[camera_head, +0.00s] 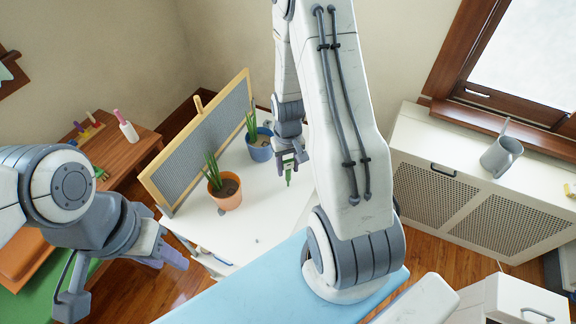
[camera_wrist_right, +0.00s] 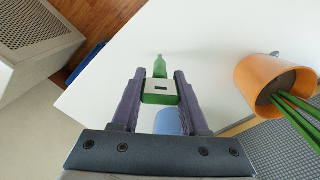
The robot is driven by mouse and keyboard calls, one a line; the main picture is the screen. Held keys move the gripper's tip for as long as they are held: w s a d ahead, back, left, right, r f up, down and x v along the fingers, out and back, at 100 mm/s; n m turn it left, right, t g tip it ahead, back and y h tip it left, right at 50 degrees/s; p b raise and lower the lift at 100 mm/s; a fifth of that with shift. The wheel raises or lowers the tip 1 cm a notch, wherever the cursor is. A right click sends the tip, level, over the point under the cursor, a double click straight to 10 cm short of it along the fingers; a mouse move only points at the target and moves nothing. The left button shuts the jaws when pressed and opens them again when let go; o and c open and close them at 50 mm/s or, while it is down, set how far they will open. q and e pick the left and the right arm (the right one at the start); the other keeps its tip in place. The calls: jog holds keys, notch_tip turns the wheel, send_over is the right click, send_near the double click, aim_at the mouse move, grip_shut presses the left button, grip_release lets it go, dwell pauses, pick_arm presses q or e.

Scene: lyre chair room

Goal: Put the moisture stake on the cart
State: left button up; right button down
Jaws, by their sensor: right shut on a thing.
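The moisture stake (camera_head: 289,175) is a small green piece with a pale block on it. My right gripper (camera_head: 289,163) is shut on it and holds it over the white top (camera_head: 232,237), right of the blue pot. In the right wrist view the stake (camera_wrist_right: 160,70) sits between the fingertips of the right gripper (camera_wrist_right: 160,90), its green tip pointing away. My left gripper (camera_head: 172,257) hangs off to the left, away from the stake; its finger gap is unclear. A white unit with a handle (camera_head: 520,300) stands at the lower right; which piece is the cart is unclear.
An orange pot (camera_head: 229,197) and a blue pot (camera_head: 261,150) with plants stand on the white top before a framed grey board (camera_head: 200,140). A light blue surface (camera_head: 230,300) lies in front. A radiator cover (camera_head: 470,190) with a grey watering can (camera_head: 501,157) is right.

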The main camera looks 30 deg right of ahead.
jog(key=shift+c, duration=2.1)
grip_release()
notch_tip(320, 180, up, 12)
jog(key=shift+r, duration=0.1)
jog(key=s+a+r+n, duration=0.1)
jog(key=a+r+n, duration=0.25)
jog(key=a, duration=0.65)
jog(key=s+a+r+n, duration=0.2)
jog(key=s+a+n, duration=0.1)
jog(key=s+a, duration=0.4)
jog(key=s+a+r+n+y, duration=0.1)
jog(key=s+a+r+n, duration=0.2)
jog(key=s+a, duration=0.4)
jog(key=shift+s+a+r+n, duration=0.15)
jog(key=shift+s+n, duration=0.3)
jog(key=shift+s, duration=0.7)
